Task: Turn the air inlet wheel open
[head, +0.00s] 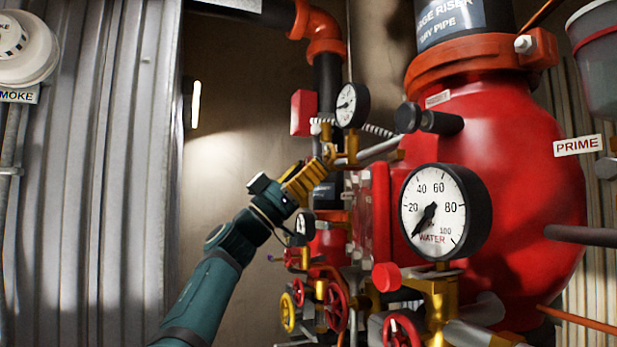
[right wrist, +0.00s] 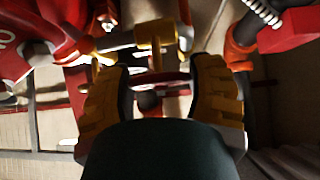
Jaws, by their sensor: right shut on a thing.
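My right gripper (head: 318,172) reaches up from the lower left to the brass fittings below the small upper gauge. In the right wrist view its two yellow-padded fingers (right wrist: 162,92) stand on either side of a red wheel (right wrist: 160,78), seen nearly edge-on on a brass valve stem (right wrist: 155,52). I take it for the air inlet wheel; no label on it can be read. The gripper is shut on it. In the head view the gripper hides the wheel. My left gripper is not in view.
A small gauge (head: 350,106) sits just above the gripper. A large water gauge (head: 434,212) and red vessel (head: 515,165) stand to the right. Below are a yellow handwheel (head: 288,312) and red handwheels (head: 335,306). Bare wall (head: 225,215) lies left of the pipework.

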